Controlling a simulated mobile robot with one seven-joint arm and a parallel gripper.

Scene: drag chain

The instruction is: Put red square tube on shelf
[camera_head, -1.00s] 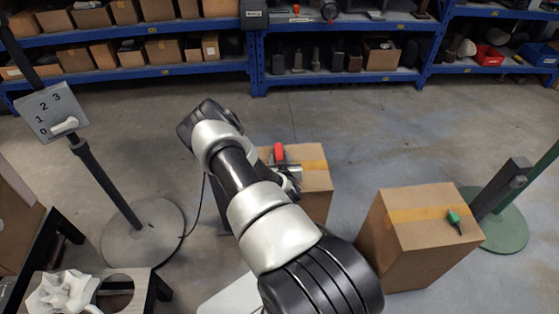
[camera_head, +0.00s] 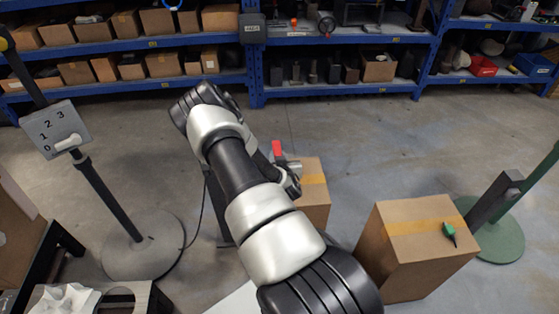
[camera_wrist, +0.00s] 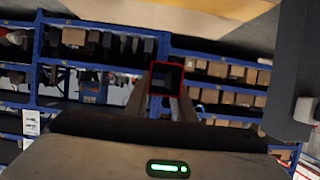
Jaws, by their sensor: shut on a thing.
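The red square tube (camera_head: 277,149) stands up from my gripper (camera_head: 284,166) in the head view, just above and left of a cardboard box. My forearm and wrist partly hide the gripper there. In the wrist view the tube's open square end (camera_wrist: 166,66) faces the camera, with a red rim and dark inside. My gripper (camera_wrist: 160,100) is shut on it, one finger on each side. Blue metal shelving (camera_head: 345,40) spans the back of the room, apart from the tube. It also shows beyond the tube in the wrist view (camera_wrist: 115,67).
The shelves hold cardboard boxes (camera_head: 162,65), dark parts and a red bin (camera_head: 483,66). A box (camera_head: 314,192) is beside my gripper. Another box (camera_head: 425,260) bears a green-handled object (camera_head: 449,233). A switch stand (camera_head: 58,130) is left.

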